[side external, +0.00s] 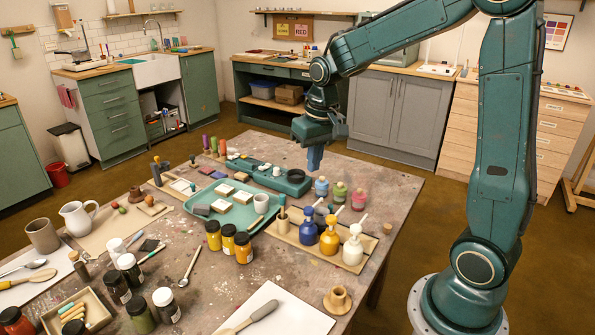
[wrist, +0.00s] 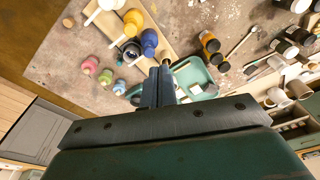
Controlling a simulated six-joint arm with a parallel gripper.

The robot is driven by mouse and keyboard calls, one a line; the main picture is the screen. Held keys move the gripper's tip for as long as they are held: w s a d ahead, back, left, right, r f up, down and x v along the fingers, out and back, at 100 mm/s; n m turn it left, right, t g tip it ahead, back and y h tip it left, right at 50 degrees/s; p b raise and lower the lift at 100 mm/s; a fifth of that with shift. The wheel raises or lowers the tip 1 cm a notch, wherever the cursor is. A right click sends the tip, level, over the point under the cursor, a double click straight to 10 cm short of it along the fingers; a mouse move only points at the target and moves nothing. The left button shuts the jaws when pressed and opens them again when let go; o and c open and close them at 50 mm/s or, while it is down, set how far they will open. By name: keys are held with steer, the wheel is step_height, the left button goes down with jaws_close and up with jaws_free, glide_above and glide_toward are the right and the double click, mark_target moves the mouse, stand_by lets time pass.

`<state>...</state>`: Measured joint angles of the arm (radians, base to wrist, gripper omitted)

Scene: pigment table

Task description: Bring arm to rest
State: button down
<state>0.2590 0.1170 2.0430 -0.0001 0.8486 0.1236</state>
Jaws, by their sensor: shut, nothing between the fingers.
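My teal arm reaches in from the right in the side external view. My gripper (side external: 315,160) hangs fingers-down above the far edge of the pigment table (side external: 385,185), apart from everything on it. In the wrist view my gripper (wrist: 162,66) shows its two dark blue fingers pressed together, with nothing between them. The fingers hide part of the teal tray in that view.
Small blue, green and pink bottles (side external: 340,192) stand near below my gripper. A teal tray (side external: 205,217) holds blocks and a cup. A wooden board (side external: 350,266) carries blue, yellow and white pump bottles. Air around my gripper is clear.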

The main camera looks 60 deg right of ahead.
steer(key=s+a+r+n+t, duration=0.2)
steer(key=s+a+r, duration=0.1)
steer(key=s, duration=0.6)
steer(key=s+a+r+n+t, duration=0.2)
steer(key=s+a+r, duration=0.2)
steer(key=s, duration=0.5)
steer(key=a, duration=0.2)
steer(key=shift+s+a, duration=0.2)
steer(key=shift+a, duration=0.1)
